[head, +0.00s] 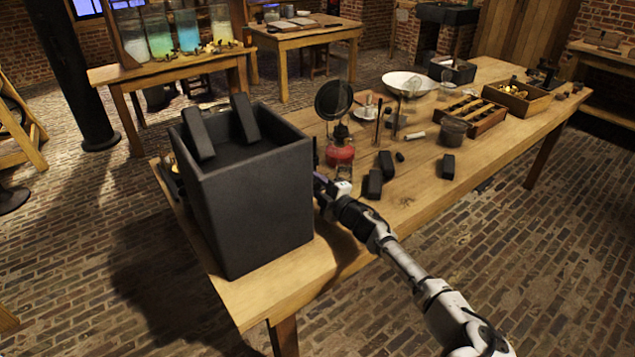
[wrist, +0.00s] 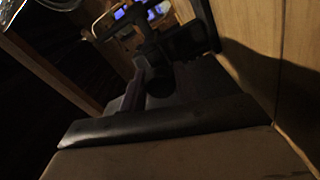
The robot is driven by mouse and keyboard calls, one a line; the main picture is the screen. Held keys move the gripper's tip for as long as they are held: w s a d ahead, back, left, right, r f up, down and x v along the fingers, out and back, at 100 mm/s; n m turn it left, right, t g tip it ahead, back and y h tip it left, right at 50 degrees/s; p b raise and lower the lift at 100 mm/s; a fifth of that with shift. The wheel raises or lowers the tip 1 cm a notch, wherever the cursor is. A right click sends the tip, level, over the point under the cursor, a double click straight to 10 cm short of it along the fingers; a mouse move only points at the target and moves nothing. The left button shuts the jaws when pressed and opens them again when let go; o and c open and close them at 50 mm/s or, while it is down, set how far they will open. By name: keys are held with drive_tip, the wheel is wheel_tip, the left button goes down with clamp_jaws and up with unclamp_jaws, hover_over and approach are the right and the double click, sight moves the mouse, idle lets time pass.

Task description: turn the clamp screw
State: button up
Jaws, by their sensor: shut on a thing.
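My gripper (head: 321,184) is low beside the right wall of the large dark jar (head: 254,208), at the table's near end. Its fingertips are partly hidden by the jar in the head view. In the dim wrist view, my gripper (wrist: 160,88) is shut around a dark part that looks like the clamp screw (wrist: 157,50). Its outline is hard to make out, and I cannot tell how far it is turned.
A red-based burner (head: 340,152) stands just beyond my gripper. Several black blocks (head: 375,184) lie to its right. A wooden rack (head: 470,115), a white bowl (head: 408,82) and a parts box (head: 516,98) are farther along the table (head: 420,204). The table's front right edge is clear.

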drive_tip(key=shift+m+p, duration=0.55)
drive_tip(key=shift+m, duration=1.35)
drive_tip(key=o, duration=1)
drive_tip(key=b+v, duration=0.3)
drive_tip(key=v, duration=1.1)
